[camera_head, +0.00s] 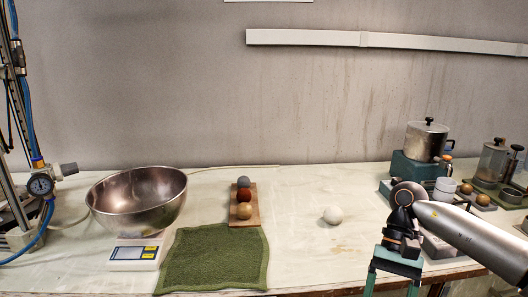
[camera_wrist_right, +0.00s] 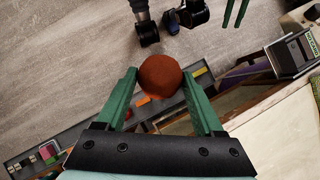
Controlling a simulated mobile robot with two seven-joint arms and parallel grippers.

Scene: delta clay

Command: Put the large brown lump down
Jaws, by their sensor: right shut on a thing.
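My right gripper (camera_wrist_right: 160,84) is shut on a round reddish-brown lump (camera_wrist_right: 160,76), held between its two green fingers in the right wrist view. In the head view the right gripper (camera_head: 393,284) points down at the table's front edge, right of centre. Its fingertips and the lump are cut off by the bottom of that picture. Green prongs (camera_wrist_right: 236,12) at the top of the wrist view may be my left gripper, mostly out of frame.
A small board (camera_head: 256,191) carries grey, red-brown and tan balls. A white ball (camera_head: 333,215) lies right of it on the pale table (camera_head: 300,245). A green cloth (camera_head: 213,258), a steel bowl (camera_head: 137,196) on a scale, and pots (camera_head: 425,140) surround the clear middle.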

